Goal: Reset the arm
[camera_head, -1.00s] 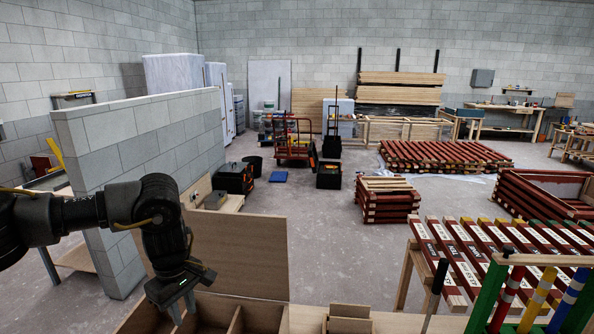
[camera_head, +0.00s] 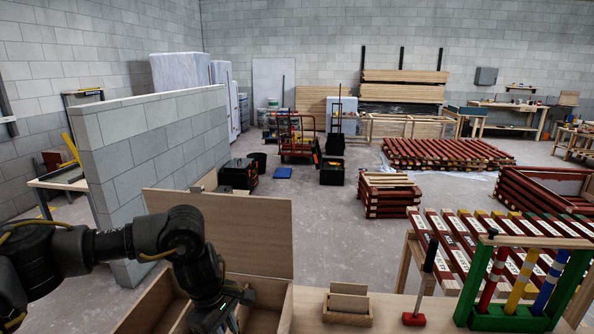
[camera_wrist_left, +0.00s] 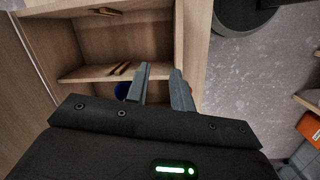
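My left arm comes in from the left in the head view, and its dark gripper (camera_head: 218,318) points down over the open wooden box at the bottom. Its fingertips are hard to make out there. In the left wrist view the two grey fingers (camera_wrist_left: 161,88) stand apart with nothing between them. Below them is the inside of the box, with a wooden divider (camera_wrist_left: 85,72). My right gripper is in neither view.
The box's raised wooden panel (camera_head: 250,235) stands just behind the gripper. On the bench to the right are a small wooden holder (camera_head: 347,308), a red-based tool (camera_head: 414,318) and a green rack (camera_head: 505,318) with coloured rods. A low block wall (camera_head: 150,145) stands at left.

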